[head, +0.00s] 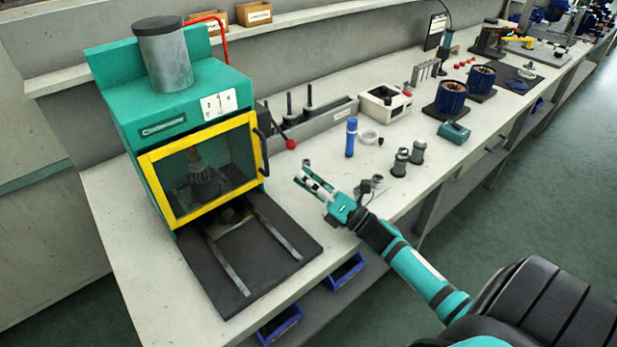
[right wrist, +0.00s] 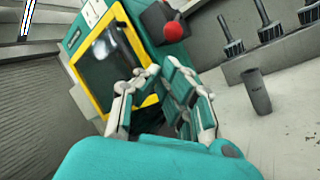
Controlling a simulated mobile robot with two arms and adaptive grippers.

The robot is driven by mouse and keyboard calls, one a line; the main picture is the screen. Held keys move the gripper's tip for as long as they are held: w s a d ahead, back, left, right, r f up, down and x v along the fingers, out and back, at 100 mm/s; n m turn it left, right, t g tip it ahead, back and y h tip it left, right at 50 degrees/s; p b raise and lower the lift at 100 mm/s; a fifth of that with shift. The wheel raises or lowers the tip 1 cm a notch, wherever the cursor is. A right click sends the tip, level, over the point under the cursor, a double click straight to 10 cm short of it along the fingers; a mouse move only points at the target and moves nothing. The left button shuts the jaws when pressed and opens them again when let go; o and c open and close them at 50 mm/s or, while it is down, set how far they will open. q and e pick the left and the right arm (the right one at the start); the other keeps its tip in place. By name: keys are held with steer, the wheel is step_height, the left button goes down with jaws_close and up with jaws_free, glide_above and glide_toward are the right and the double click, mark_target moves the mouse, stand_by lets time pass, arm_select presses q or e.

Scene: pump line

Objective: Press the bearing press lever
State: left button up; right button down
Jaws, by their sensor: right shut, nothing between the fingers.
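The bearing press (head: 175,120) is a teal machine with a grey cylinder on top and a yellow-framed window door; it stands at the left of the bench. Its lever has a red ball knob (head: 290,144) on the right side, pointing out from a dark mount. In the right wrist view the red knob (right wrist: 175,30) shows above and beyond the fingers. My right gripper (head: 306,174) is shut and empty, in front of the press and below the knob, apart from it. Its fingers (right wrist: 164,90) also show in the right wrist view, overlapping the press's window frame. My left gripper is not in view.
A dark base plate with two rails (head: 240,265) extends in front of the press. A grey rack with black pegs (head: 315,122) stands behind the knob. A blue bottle (head: 351,137) and dark cylinders (head: 400,162) stand to the right.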

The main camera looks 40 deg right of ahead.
mark_target(281, 131)
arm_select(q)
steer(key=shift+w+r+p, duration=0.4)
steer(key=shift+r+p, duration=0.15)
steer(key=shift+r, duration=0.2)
arm_select(e)
steer(key=x, duration=0.6)
steer(key=shift+w, duration=0.25)
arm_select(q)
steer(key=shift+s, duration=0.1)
arm_select(e)
steer(key=shift+a, duration=0.1)
